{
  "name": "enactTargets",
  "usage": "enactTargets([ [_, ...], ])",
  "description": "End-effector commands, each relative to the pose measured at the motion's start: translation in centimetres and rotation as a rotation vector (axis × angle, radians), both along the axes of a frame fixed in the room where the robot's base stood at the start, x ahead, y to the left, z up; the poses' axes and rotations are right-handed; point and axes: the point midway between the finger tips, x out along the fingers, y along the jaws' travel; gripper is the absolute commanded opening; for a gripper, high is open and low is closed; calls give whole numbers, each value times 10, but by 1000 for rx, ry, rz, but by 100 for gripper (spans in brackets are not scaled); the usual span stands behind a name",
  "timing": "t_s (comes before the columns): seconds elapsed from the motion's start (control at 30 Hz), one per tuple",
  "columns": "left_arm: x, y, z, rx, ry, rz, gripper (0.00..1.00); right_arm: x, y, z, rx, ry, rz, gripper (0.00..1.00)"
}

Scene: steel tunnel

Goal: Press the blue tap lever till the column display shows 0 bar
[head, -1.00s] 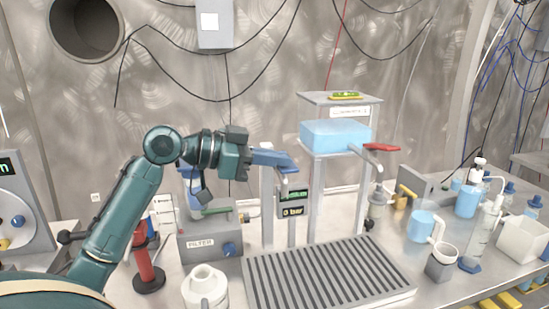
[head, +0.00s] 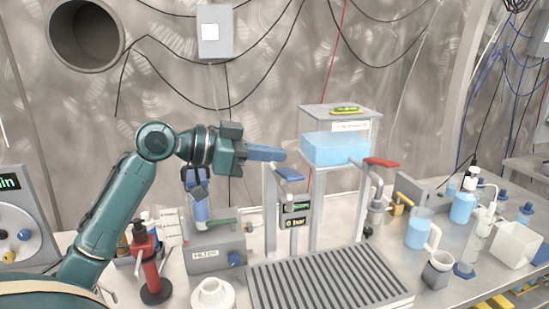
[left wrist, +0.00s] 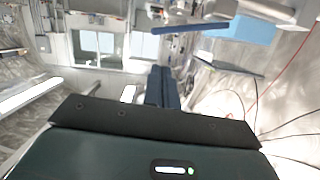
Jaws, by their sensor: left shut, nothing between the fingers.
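The blue tap lever (head: 289,174) sits on top of the left tap post, in front of the tank column. The column display (head: 296,221) is below it; its lower line is small and blurred and seems to read 0 bar, with green text above. My left gripper (head: 281,155) is shut and empty, its blue fingers pointing right just above the lever, with a small gap seeming to show between them. In the left wrist view its shut fingers (left wrist: 162,88) point away from the camera. My right gripper is not in view.
The clear tank of blue liquid (head: 336,149) stands behind the lever, with a red tap lever (head: 382,163) at its right. A slatted drip tray (head: 330,287) lies below. A grey filter box (head: 215,254) and a red stand (head: 152,270) are under my left arm.

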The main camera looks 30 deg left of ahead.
Motion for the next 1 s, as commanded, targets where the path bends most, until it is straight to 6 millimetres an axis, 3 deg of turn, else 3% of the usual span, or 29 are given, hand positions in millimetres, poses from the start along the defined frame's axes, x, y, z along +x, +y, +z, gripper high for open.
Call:
enactTargets([
  [0.03,-9,7,-8,4,4,1,0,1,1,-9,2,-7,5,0],
  [0.4,-54,45,11,1,3,-1,0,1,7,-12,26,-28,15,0],
  [1.0,-61,50,14,0,3,-2,0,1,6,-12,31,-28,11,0],
])
